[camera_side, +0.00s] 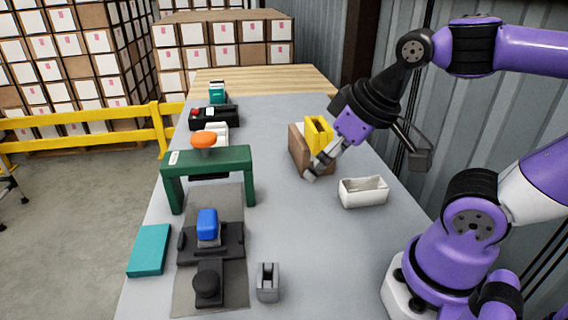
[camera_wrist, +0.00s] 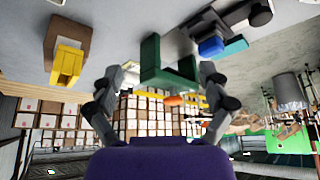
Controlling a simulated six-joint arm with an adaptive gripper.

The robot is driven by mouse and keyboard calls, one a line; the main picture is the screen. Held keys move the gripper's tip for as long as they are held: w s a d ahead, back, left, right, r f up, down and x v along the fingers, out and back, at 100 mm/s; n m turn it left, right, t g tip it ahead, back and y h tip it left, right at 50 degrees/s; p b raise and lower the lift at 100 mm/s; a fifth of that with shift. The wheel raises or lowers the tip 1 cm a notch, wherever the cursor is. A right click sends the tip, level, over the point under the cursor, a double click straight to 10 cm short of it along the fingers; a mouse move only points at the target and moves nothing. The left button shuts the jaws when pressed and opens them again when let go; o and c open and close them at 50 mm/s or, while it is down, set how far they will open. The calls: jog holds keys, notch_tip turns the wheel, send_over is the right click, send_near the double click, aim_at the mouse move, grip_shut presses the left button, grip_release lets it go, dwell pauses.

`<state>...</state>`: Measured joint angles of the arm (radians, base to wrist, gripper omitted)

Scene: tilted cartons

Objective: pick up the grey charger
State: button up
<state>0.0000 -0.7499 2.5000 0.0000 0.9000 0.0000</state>
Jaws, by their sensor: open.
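The grey charger (camera_side: 268,284), a small grey block with a slot in its top, stands upright near the front of the table in the side view. It lies right of the dark fixture on the mat. I cannot make it out surely in the wrist view. My gripper (camera_side: 313,172) is well behind the charger and to its right, in front of the brown block and apart from the charger. In the wrist view its two fingers (camera_wrist: 162,76) stand wide apart with nothing held between them.
A white open box (camera_side: 363,194) lies right of my gripper. A brown block (camera_side: 297,150) and a yellow holder (camera_side: 317,134) stand close by. A green arch (camera_side: 208,160), a blue block (camera_side: 207,223) and a teal block (camera_side: 149,250) are left. The table between gripper and charger is clear.

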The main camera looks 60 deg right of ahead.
jog(key=n+g, duration=0.5)
jog(key=n, duration=0.2)
send_near(268, 279)
jog(key=shift+w+d+f, duration=0.1)
jog(key=shift+w+d, duration=0.25)
jog(key=shift+d, duration=0.45)
jog(key=shift+g, duration=0.3)
jog(key=f, duration=0.5)
jog(key=shift+s+a+f, duration=0.1)
jog(key=shift+a+f, duration=0.1)
jog(key=shift+a, duration=0.2)
jog(key=f, duration=0.5)
jog(key=shift+a+f, duration=0.3)
jog(key=shift+a, duration=0.05)
jog(key=c, duration=1.3)
